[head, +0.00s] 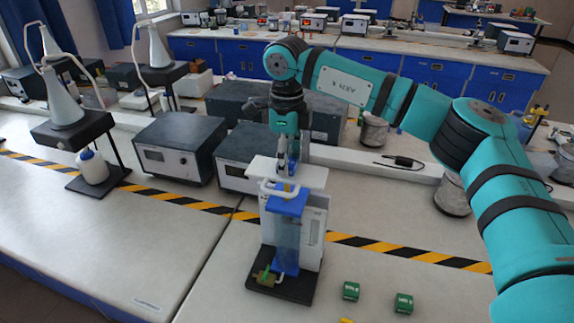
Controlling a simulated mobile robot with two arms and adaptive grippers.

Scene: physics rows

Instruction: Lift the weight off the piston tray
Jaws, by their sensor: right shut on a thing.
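The apparatus stands on a dark base (281,288) near the middle of the bench, with a clear and blue cylinder (287,238) in front of a white scaled panel (313,232). The white piston tray (311,177) is at its top. My right gripper (288,178) points down over the tray and is shut on a small weight, mostly hidden by the fingers. I cannot tell whether the weight touches the tray. My left gripper is not in view.
Two green blocks (351,290) (403,303) lie on the bench front right of the apparatus. Grey instrument boxes (180,147) stand behind left. A stand with a white cone (62,95) is at far left. The bench front left is clear.

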